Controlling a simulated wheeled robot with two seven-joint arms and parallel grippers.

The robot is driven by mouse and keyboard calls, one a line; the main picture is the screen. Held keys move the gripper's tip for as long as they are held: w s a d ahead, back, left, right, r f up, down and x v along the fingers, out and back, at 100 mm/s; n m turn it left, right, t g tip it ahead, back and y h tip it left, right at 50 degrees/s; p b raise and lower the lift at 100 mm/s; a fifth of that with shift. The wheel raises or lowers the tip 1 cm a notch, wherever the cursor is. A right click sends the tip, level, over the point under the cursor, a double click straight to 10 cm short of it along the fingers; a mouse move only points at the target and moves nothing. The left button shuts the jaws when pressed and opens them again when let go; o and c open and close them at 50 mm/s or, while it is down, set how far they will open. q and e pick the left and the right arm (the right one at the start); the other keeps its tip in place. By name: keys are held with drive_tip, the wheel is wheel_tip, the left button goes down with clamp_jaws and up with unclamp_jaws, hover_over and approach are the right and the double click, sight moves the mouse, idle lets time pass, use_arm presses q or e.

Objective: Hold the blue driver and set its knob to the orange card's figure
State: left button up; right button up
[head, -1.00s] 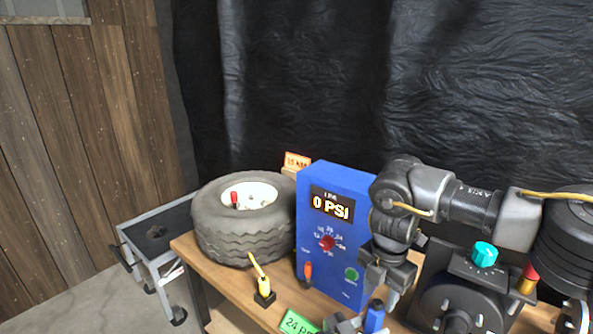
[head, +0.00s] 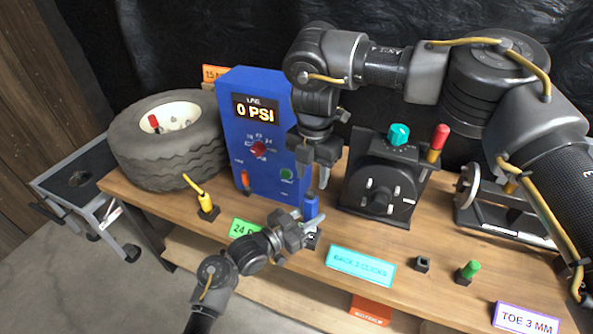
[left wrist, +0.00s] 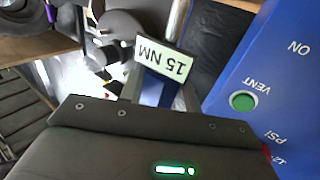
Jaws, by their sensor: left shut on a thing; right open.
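The blue driver (head: 310,206) stands upright near the middle of the bench in the head view. My left gripper (head: 306,233) is shut on it from the front left. In the left wrist view the driver's blue body (left wrist: 152,92) shows beside a pale display (left wrist: 166,64) reading 15 NM, upside down there. My right gripper (head: 315,176) is open and points down just above the driver's top; whether its fingers reach the knob cannot be told. The orange card (head: 214,76) stands behind the blue line box; only "15" and part of a letter show.
The blue line box (head: 235,140) reads 0 PSI, behind the driver. A tyre (head: 166,145), a yellow-handled tool (head: 206,202), a dark unit with a teal knob (head: 398,135), and green, teal (head: 360,265) and purple cards crowd the bench (head: 440,240).

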idle(0.4)
use_arm(q)
drive_tip(key=o, duration=1.3)
drive_tip(key=shift+c, duration=0.2)
drive_tip(key=shift+s+a, duration=0.1)
drive_tip(key=v, duration=1.1)
drive_tip(key=shift+s+a, duration=0.25)
drive_tip(key=shift+s, duration=0.05)
